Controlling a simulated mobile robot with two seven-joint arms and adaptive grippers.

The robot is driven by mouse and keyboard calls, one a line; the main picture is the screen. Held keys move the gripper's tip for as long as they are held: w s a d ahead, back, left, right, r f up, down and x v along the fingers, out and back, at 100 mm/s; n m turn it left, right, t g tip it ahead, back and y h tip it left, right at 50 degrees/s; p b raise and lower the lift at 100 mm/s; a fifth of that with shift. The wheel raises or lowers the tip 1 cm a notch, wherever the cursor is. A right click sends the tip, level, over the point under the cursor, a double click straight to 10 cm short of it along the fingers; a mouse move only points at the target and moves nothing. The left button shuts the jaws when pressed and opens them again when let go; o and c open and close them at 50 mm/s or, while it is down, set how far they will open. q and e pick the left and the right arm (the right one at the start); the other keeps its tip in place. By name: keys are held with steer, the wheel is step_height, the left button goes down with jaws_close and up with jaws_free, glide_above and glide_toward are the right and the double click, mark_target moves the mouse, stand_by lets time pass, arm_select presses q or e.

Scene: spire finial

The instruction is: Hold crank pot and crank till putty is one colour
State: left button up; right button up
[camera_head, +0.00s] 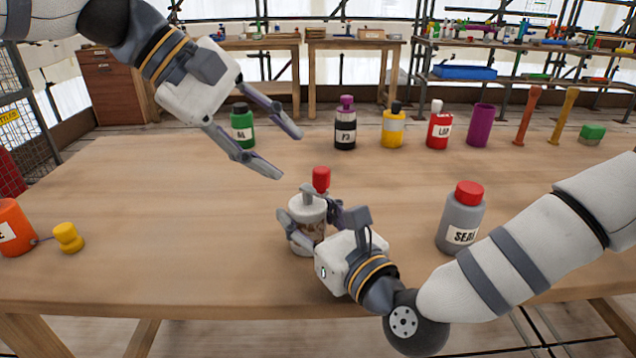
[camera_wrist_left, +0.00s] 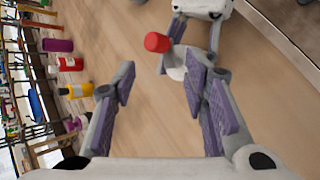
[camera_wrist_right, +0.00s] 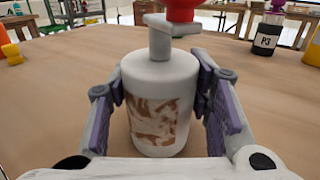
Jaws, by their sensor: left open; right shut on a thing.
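The crank pot (camera_head: 306,236) is a white-lidded jar standing upright on the table. Its window (camera_wrist_right: 158,122) shows putty streaked brown and white. On its lid is a grey crank arm (camera_wrist_right: 160,40) with a red knob (camera_head: 321,179). My right gripper (camera_head: 312,222) is shut on the pot's sides, a finger on each side in the right wrist view. My left gripper (camera_head: 290,155) is open and empty, above and behind the pot, apart from the knob. In the left wrist view the red knob (camera_wrist_left: 157,42) shows beyond the spread fingers.
A grey sealant bottle (camera_head: 461,220) stands right of the pot, near my right arm. Green (camera_head: 243,126), black (camera_head: 345,124), yellow (camera_head: 392,126) and red (camera_head: 439,127) bottles line the back. An orange container (camera_head: 14,228) and yellow stopper (camera_head: 68,238) are at left.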

mark_target(322, 169)
arm_select(q)
steer(key=s+a+n+t+h, duration=0.15)
steer(key=a+n+h, duration=0.3)
steer(key=n, duration=0.75)
steer(key=x, duration=1.2)
steer(key=shift+s, duration=0.3)
jaws_close()
